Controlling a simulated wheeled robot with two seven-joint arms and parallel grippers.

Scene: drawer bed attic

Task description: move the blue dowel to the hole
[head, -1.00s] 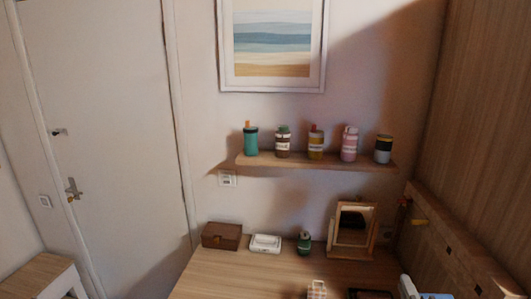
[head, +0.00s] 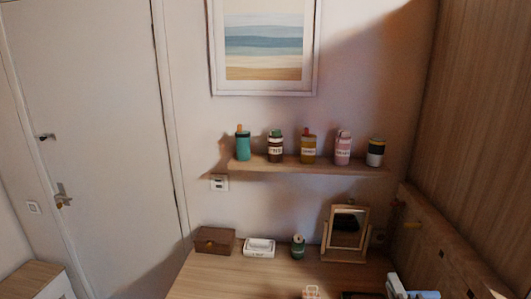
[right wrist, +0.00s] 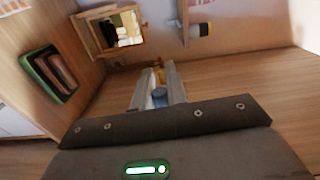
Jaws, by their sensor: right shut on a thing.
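My right gripper (head: 410,289) is at the bottom right of the head view, near the slanted wooden panel. In the right wrist view its two pale fingers (right wrist: 159,97) are shut on the blue dowel (right wrist: 160,97), which shows between them. The dowel is not clearly visible in the head view. My left gripper is not in view.
A framed mirror (head: 346,233) stands on the desk (head: 225,280) near the panel. A brown box (head: 215,240), a white box (head: 259,247) and a green jar (head: 298,246) line the back. Several jars stand on the wall shelf (head: 290,167).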

